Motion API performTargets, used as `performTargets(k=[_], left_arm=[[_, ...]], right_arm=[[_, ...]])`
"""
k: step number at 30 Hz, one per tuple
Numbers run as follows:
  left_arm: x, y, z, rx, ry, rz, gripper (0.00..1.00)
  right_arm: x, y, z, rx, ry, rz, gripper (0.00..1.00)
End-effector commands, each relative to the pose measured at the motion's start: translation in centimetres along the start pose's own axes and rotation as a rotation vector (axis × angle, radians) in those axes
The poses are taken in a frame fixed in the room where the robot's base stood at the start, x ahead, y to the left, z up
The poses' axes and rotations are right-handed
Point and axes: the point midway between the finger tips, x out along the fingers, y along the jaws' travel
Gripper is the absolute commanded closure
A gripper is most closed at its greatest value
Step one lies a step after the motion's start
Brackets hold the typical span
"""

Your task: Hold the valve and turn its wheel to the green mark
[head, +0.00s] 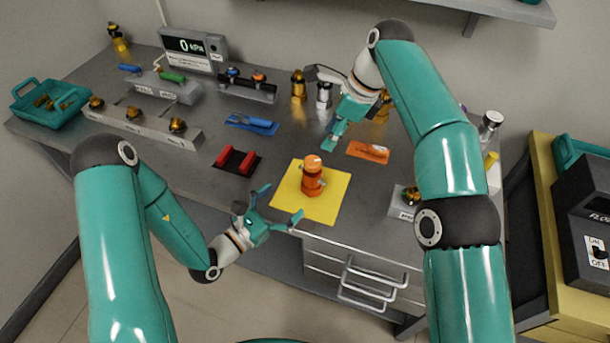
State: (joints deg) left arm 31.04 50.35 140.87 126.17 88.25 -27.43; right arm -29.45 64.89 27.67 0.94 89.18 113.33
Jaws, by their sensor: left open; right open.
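An orange valve (312,182) stands upright on a yellow mat (329,208) near the front edge of the table. A small pale mark shows on its top; I cannot make out the wheel's details or a green mark at this size. My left gripper (277,203) is open and empty at the table's front edge, just left of the valve, its fingers spread toward it and apart from it. My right gripper (333,138) is open and empty above the table, behind and slightly right of the valve, fingers pointing down.
A red holder on a black base (236,161), a blue tool tray (252,124) and an orange tray (368,152) lie around the mat. A grey rack with brass parts (142,125), a pressure display (193,46) and a teal bin (50,103) stand further left. Drawer handles (366,288) jut out below the front edge.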

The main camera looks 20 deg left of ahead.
Motion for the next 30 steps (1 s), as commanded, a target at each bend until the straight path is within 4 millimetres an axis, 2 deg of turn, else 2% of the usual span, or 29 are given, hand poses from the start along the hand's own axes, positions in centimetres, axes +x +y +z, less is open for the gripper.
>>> performTargets(k=[1, 6, 15, 21, 29, 30], left_arm=[[1.2, -0.2, 0.1, 0.003, -0.003, -0.005, 0.00], [4.6, -0.1, 0.1, 0.003, -0.004, -0.004, 0.00], [9.0, 0.0, 0.0, 0.001, -0.001, -0.001, 0.00], [10.1, 0.1, 0.0, 0.000, 0.000, 0.001, 0.00], [10.1, 0.1, 0.0, 0.000, 0.000, 0.001, 0.00], [10.1, 0.1, 0.0, 0.000, 0.000, 0.001, 0.05]], right_arm=[[0.0, 0.0, 0.0, 0.000, 0.000, 0.000, 0.58], [0.0, 0.0, 0.0, 0.000, 0.000, 0.000, 0.58], [0.0, 0.0, 0.0, -0.001, 0.000, 0.000, 0.58], [0.0, 0.0, 0.1, -0.001, 0.000, 0.000, 0.58], [0.0, 0.0, 0.1, -0.001, 0.000, 0.001, 0.58], [0.0, 0.0, 0.1, -0.001, 0.000, 0.001, 0.58]])
